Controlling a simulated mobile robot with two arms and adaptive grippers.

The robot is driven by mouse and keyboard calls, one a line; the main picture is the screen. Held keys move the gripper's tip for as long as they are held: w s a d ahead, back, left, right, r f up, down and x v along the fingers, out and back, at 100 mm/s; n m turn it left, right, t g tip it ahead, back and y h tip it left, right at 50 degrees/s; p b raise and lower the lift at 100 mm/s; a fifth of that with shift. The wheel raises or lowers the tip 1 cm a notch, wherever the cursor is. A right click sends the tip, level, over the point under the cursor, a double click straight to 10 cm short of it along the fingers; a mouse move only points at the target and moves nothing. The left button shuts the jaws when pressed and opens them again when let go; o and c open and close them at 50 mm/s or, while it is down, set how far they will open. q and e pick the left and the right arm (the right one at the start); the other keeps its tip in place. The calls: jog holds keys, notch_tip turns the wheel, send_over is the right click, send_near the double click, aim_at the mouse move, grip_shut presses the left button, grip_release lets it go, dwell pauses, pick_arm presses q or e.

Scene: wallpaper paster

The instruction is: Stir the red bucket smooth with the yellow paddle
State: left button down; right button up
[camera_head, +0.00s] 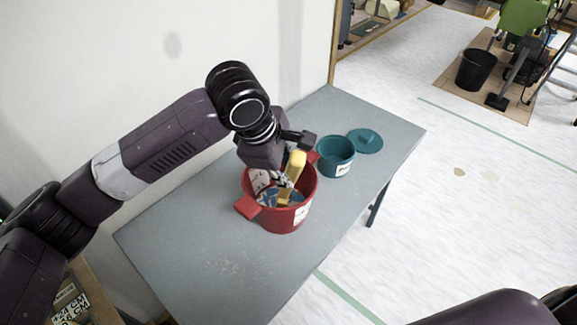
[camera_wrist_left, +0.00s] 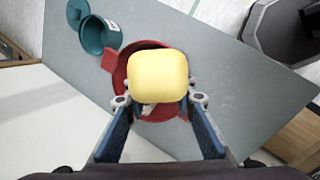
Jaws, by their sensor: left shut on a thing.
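The red bucket (camera_head: 291,217) stands on the grey table, with side handles and a white label. The yellow paddle (camera_head: 297,166) is upright and slightly tilted, its lower part inside the bucket. Some white and blue contents show inside the bucket; their texture is too small to judge. My left gripper (camera_head: 285,178) is over the bucket and shut on the paddle. In the left wrist view the paddle's yellow top (camera_wrist_left: 158,79) fills the space in front of the fingers and hides much of the red bucket (camera_wrist_left: 122,71). My right gripper is not in view.
A teal bucket (camera_head: 337,159) stands just behind the red one on the table (camera_head: 213,262), with its teal lid (camera_head: 366,141) beside it. The table's front left part is clear. A white wall (camera_head: 130,100) runs along the back. A black bin (camera_head: 475,70) stands far off on the floor.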

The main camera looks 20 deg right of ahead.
pick_arm(q)
jog(key=shift+w+f, duration=0.3)
jog(key=shift+f, duration=0.35)
jog(key=shift+w+f, duration=0.25)
jog(key=shift+f, duration=0.4)
jog(key=shift+w+f, duration=0.3)
jog(key=shift+f, duration=0.35)
